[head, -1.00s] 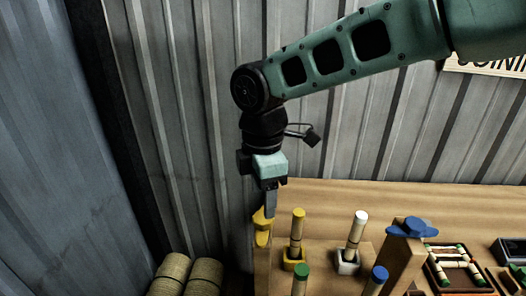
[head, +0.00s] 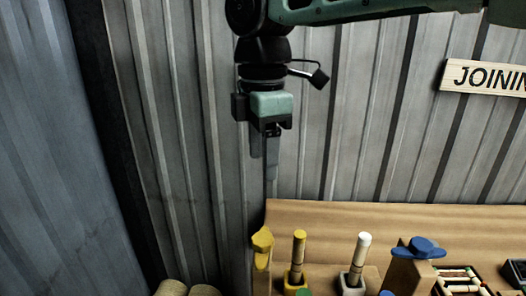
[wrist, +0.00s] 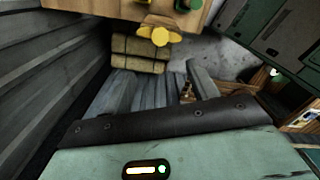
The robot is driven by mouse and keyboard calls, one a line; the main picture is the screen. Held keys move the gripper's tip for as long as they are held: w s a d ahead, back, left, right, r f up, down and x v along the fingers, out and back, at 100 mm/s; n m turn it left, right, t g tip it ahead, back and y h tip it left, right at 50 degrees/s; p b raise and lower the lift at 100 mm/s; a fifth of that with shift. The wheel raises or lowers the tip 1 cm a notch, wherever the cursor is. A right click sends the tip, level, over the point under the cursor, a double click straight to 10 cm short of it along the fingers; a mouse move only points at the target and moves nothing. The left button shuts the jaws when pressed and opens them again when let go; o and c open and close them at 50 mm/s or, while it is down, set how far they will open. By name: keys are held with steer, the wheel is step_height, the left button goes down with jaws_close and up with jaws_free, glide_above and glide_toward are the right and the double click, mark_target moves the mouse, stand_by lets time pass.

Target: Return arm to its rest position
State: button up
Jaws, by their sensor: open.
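My gripper (head: 266,170) hangs pointing down in the head view, high above the left end of the wooden bench (head: 380,218). It is apart from the yellow knobbed piece (head: 262,240) below it. In the wrist view its two dark fingers (wrist: 162,84) stand apart with nothing held between them. The yellow knob (wrist: 160,36) shows beyond the fingers there. My arm reaches in from the upper right, and its upper part is cut off by the top edge of the head view.
A yellow-capped stick (head: 298,256) and a white-capped stick (head: 359,258) stand in holders on the bench. A blue knob (head: 421,246) tops a wooden post to the right. Corrugated metal walls (head: 170,130) stand behind and left. Rolled bundles (wrist: 140,48) lie below.

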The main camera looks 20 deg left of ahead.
steer(key=s+d+f+m+b, duration=0.1)
steer(key=s+d+f+m, duration=0.4)
steer(key=d, duration=0.4)
steer(key=s+d+f+m+b, duration=0.2)
steer(key=s+d+f+m, duration=0.4)
steer(key=d, duration=0.3)
steer(key=s+d+f+m+b, duration=0.1)
steer(key=s+d+f+m, duration=0.5)
steer(key=d+f, duration=0.2)
steer(key=shift+s+d+m+y, duration=0.15)
steer(key=shift+d+m+y, duration=0.2)
steer(key=shift+d, duration=0.7)
steer(key=shift+r, duration=0.15)
